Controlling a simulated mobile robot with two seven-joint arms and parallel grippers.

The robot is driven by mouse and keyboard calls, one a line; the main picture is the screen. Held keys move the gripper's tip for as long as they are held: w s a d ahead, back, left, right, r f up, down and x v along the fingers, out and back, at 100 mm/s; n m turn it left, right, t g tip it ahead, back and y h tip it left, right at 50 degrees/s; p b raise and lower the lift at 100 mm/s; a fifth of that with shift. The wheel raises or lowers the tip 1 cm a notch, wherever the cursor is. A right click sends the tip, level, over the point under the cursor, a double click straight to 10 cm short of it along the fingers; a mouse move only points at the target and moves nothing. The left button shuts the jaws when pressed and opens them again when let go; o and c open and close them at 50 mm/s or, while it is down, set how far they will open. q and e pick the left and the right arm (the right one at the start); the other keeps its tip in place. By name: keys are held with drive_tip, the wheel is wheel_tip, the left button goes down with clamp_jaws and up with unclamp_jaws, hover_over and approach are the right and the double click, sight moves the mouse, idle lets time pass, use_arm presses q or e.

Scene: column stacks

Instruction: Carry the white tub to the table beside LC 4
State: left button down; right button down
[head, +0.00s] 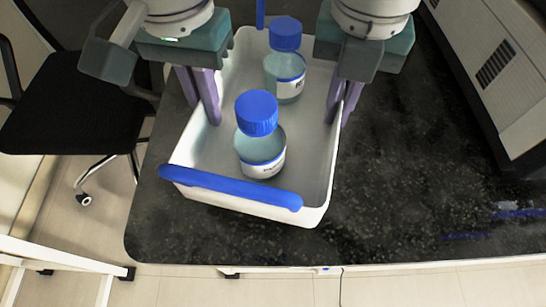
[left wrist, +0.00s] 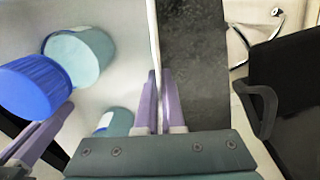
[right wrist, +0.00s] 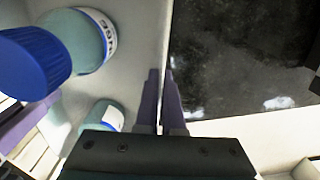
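The white tub (head: 318,185) has blue bars on its near and far ends. It holds two blue-capped bottles with pale liquid, a near one (head: 261,145) and a far one (head: 285,72), both upright. My left gripper (head: 209,112) is closed over the tub's left wall, one finger on each side; the wall also shows in the left wrist view (left wrist: 153,40). My right gripper (head: 339,112) pinches the right wall the same way, also seen in the right wrist view (right wrist: 162,100). I cannot tell whether the tub rests on the counter or hangs just above it. No LC 4 label is readable.
A dark speckled counter (head: 400,190) lies under the tub, with clear room to its right. A grey-white instrument (head: 500,60) stands at the upper right. A black chair (head: 75,110) is left of the counter on the light floor. Blue marks lie at the far right.

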sight(214, 130)
drive_tip(key=shift+f, duration=0.1)
use_arm(q)
drive_tip(key=shift+f, duration=0.2)
use_arm(e)
drive_tip(key=shift+f, duration=0.1)
